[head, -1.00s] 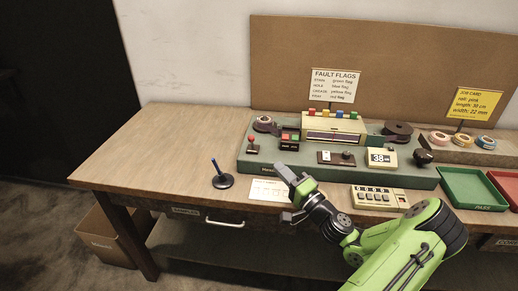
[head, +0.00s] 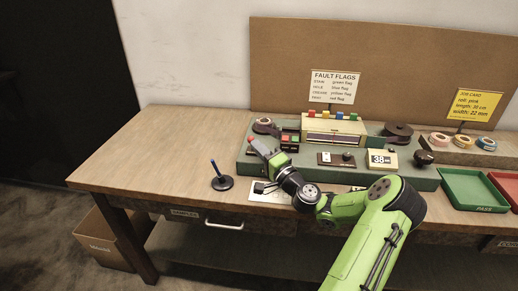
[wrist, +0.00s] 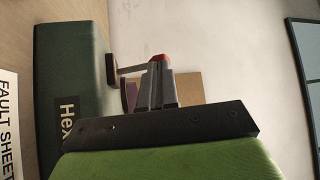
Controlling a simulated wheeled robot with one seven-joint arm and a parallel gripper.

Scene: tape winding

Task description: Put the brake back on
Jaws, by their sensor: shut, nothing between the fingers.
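The brake lever with its red knob (head: 251,139) is at the left front of the green winding machine (head: 425,181). My gripper (head: 255,146) is shut and empty, its tips right at the lever, covering most of it in the head view. In the wrist view my gripper (wrist: 160,72) points at the red knob (wrist: 160,58), which shows just beyond the fingertips. I cannot tell whether they touch. The lever's base is hidden, so its tilt is unclear.
Red and green buttons (head: 290,138) sit just right of the lever. A dark tape roll (head: 263,126) is behind it. A pen in a black stand (head: 221,182) is on the table to the left. A green tray (head: 472,187) is at the right.

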